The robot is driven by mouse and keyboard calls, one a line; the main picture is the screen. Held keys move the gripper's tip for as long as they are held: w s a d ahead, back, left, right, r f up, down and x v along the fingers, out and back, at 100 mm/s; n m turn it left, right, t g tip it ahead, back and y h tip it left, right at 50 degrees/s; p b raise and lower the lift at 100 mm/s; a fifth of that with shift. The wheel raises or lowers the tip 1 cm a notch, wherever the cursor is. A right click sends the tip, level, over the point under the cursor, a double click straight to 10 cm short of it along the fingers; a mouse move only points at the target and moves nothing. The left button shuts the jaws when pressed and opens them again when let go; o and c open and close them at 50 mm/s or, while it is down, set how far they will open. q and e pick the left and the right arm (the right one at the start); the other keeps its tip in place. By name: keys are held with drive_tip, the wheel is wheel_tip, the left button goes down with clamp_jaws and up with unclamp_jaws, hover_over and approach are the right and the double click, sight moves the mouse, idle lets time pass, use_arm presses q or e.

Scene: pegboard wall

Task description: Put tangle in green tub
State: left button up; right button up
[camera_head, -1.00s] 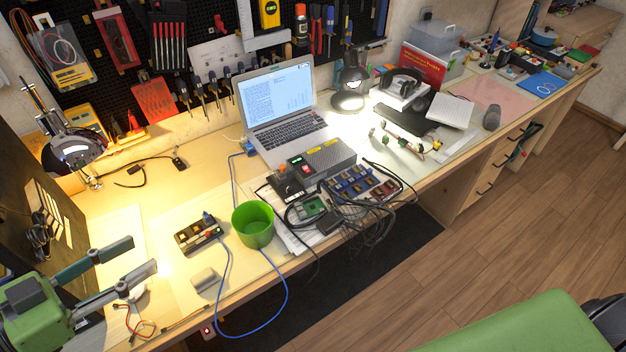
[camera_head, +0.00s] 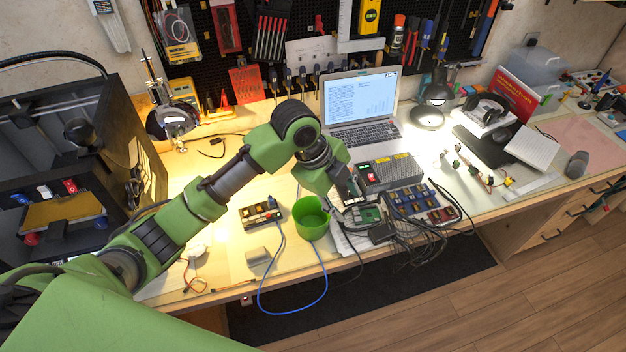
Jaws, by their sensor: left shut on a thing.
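The tangle of dark cables (camera_head: 412,246) lies among the boards to the right of the green tub, some strands hanging over the front edge of the bench. The green tub (camera_head: 311,221) stands upright near the front edge, its inside partly visible. My left gripper (camera_head: 350,192) reaches down just behind and right of the tub, at the left end of the cables. It is shut on what looks like part of the tangle; the contact is small and partly hidden by the gripper. My right gripper is not in view.
A grey box (camera_head: 389,173) and an open laptop (camera_head: 362,112) stand behind the gripper. A board with parts (camera_head: 261,213) and a blue cable (camera_head: 300,312) lie left of and below the tub. Bare bench shows further left.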

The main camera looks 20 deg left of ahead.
use_arm(q)
drive_tip(key=w+a+f+m+t+y+p, duration=0.3)
drive_tip(key=w+a+f+m, duration=0.3)
drive_tip(key=a, duration=0.3)
wheel_tip(320, 180, down, 9)
drive_tip(key=b, duration=1)
drive_tip(key=shift+s+f+b, duration=0.15)
drive_tip(key=shift+s+b, duration=0.1)
drive_tip(key=shift+b, duration=0.1)
drive_tip(key=o, duration=0.8)
drive_tip(key=shift+c, duration=0.2)
